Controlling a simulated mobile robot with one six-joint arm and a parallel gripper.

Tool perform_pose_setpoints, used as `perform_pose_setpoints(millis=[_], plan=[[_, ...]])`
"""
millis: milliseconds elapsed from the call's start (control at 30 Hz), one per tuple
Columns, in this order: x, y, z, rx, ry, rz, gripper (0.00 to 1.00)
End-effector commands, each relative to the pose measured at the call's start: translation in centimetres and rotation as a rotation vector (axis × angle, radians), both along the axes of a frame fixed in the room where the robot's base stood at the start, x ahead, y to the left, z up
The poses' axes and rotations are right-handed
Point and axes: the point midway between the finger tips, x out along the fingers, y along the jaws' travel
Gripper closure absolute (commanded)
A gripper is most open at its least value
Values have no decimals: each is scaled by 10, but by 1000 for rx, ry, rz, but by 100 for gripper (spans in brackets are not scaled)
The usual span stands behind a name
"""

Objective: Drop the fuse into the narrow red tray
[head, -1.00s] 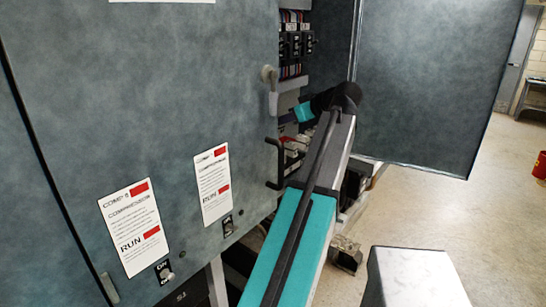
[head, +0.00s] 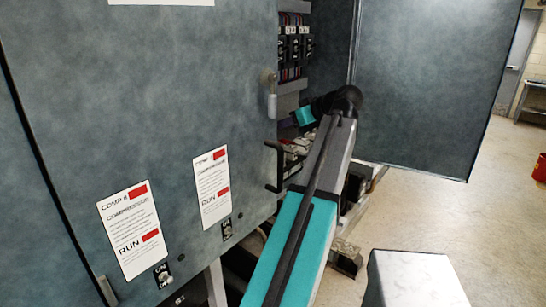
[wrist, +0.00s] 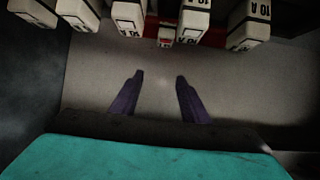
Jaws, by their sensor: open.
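My gripper (wrist: 158,82) is open in the wrist view, with two dark purple fingers apart and nothing between them. Several pale blocks stand along the top edge of that view, among them one marked 10 A (wrist: 249,26). I cannot tell which block is the fuse, nor pick out a narrow red tray. In the head view, pale and red parts (head: 297,146) show inside the cabinet opening; my fingers are hidden there.
A bare grey surface (wrist: 100,85) lies around the fingers. The cabinet's closed front (head: 150,90) with a dark handle (head: 272,166) borders the opening on the left. An open door panel (head: 430,90) stands at the right. Breakers (head: 293,45) sit above my wrist.

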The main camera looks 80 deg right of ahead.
Motion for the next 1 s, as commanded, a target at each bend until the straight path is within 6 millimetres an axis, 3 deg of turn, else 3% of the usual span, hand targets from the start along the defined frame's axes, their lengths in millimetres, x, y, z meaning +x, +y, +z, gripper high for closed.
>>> perform_pose_setpoints(millis=[800,1000], plan=[[-85,53,54,-1,-1,-3,58],[-95,61,62,-1,-1,-1,58]])
